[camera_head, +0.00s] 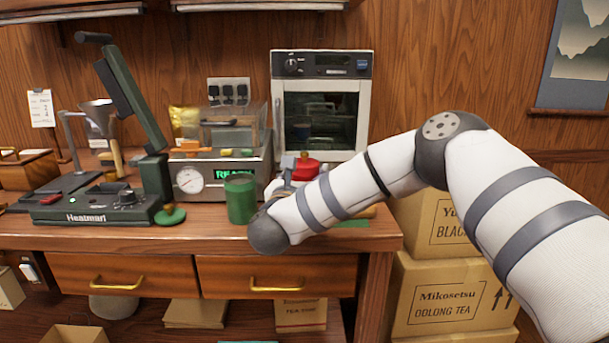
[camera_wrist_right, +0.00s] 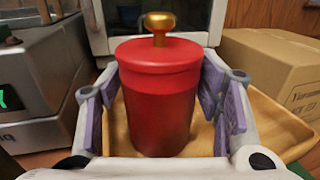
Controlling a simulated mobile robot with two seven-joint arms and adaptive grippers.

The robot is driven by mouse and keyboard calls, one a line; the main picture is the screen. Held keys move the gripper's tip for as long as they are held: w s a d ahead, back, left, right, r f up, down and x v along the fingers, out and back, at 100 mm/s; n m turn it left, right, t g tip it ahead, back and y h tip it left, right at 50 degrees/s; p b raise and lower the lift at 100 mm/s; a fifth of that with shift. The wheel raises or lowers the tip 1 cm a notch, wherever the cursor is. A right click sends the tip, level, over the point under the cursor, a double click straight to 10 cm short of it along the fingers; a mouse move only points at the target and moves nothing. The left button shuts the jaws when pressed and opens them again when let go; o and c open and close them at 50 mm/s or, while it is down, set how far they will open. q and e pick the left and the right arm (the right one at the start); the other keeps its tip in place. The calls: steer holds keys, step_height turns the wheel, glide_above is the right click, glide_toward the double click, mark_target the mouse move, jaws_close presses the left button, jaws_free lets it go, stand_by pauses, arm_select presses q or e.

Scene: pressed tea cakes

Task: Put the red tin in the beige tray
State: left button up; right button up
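The red tin (camera_wrist_right: 160,105), with a gold knob on its lid, stands upright between the fingers of my right gripper (camera_wrist_right: 162,92) in the right wrist view. Purple finger pads flank it, with narrow beige gaps beside its body, so the gripper looks open around it. In the head view the red tin (camera_head: 306,168) is partly hidden behind my right gripper (camera_head: 286,181). The beige tray (camera_wrist_right: 262,128) shows behind and right of the tin; I cannot tell whether the tin touches it. My left gripper is out of view.
A green canister (camera_head: 240,198) stands just left of my right wrist. A metal machine with a gauge (camera_head: 205,181) and a glass-door oven (camera_head: 322,105) stand behind. A dark press (camera_head: 130,200) fills the left of the counter. Cardboard boxes (camera_head: 445,295) are stacked at right.

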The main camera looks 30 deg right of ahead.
steer(key=shift+r, duration=0.3)
steer(key=v, duration=1.2)
steer(key=shift+s+f, duration=0.1)
